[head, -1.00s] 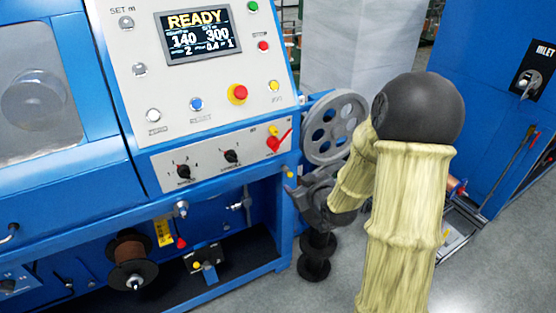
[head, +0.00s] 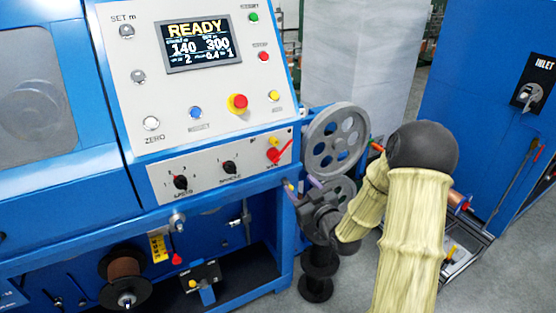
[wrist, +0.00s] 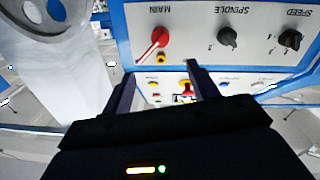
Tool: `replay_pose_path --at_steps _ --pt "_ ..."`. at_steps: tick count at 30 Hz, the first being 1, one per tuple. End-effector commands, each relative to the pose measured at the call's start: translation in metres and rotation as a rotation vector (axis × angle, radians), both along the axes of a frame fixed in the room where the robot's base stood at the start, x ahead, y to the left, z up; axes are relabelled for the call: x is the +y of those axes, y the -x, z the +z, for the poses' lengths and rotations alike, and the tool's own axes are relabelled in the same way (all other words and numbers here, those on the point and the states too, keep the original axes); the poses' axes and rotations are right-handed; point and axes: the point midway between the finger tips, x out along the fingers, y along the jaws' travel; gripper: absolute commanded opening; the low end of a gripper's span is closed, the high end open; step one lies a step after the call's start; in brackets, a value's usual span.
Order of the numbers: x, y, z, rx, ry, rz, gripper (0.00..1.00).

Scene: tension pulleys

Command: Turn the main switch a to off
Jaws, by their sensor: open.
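The main switch (head: 279,152) is a red lever handle at the right end of the lower grey panel, with its tip slanting up and right. In the wrist view, which shows the panel upside down, the red handle (wrist: 150,44) lies under the word MAIN and slants down and left. My gripper (head: 303,186) is open and empty, below and right of the switch in the head view. In the wrist view, my two fingers (wrist: 161,78) are apart and point toward the panel, short of the switch. No contact with the handle shows.
A black spindle knob (head: 229,167) and a speed knob (head: 181,183) sit left of the switch. A grey spoked pulley (head: 324,152) stands close to its right. Above are a red emergency button (head: 238,103) and a screen (head: 197,43) reading READY.

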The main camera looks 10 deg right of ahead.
Motion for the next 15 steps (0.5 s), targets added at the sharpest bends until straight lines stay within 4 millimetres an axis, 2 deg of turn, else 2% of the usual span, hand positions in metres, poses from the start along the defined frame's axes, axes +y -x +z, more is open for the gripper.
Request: replay_pose_path --at_steps 15 --pt "0.024 -0.086 0.001 0.000 -0.001 0.002 0.59"
